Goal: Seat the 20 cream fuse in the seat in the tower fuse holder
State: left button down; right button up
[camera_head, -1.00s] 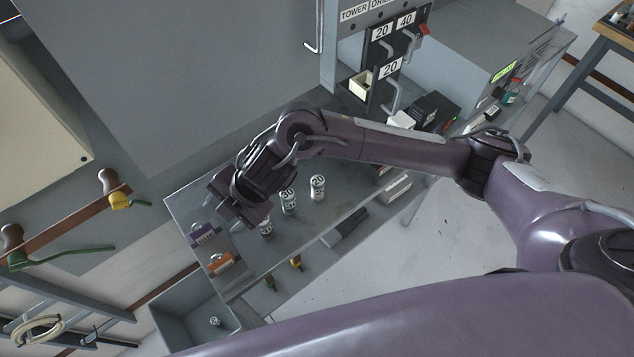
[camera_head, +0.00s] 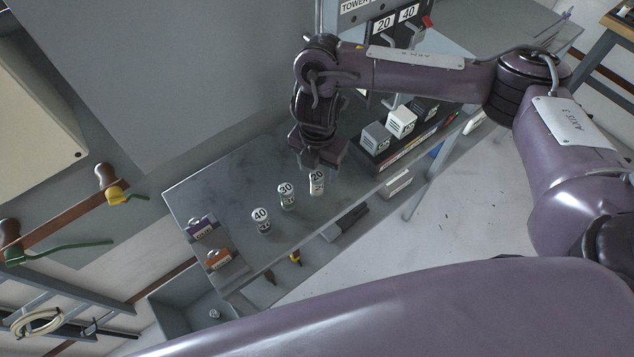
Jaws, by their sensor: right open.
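The 20 fuse (camera_head: 317,184), a small pale cylinder with a round 20 label on top, stands upright on the grey bench. My right gripper (camera_head: 318,163) is open just above and behind its top, with nothing held; I cannot tell whether the fingers straddle it. The tower panel (camera_head: 372,18) with 20 and 40 labels stands at the top. Its lower part, with the fuse holder, is mostly hidden behind my right arm. My left gripper is not in view.
The 30 fuse (camera_head: 287,197) and the 40 fuse (camera_head: 261,221) stand upright to the left. A purple block (camera_head: 202,229) and an orange block (camera_head: 219,258) sit at the bench's left end. A rack of labelled blocks (camera_head: 402,123) is right of my gripper. A grey bin (camera_head: 190,305) is below.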

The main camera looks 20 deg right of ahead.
aim_at(317, 175)
notch_tip(317, 175, down, 4)
jog(key=shift+s+a+r, duration=0.1)
jog(key=shift+r, duration=0.15)
jog(key=c, duration=1.1)
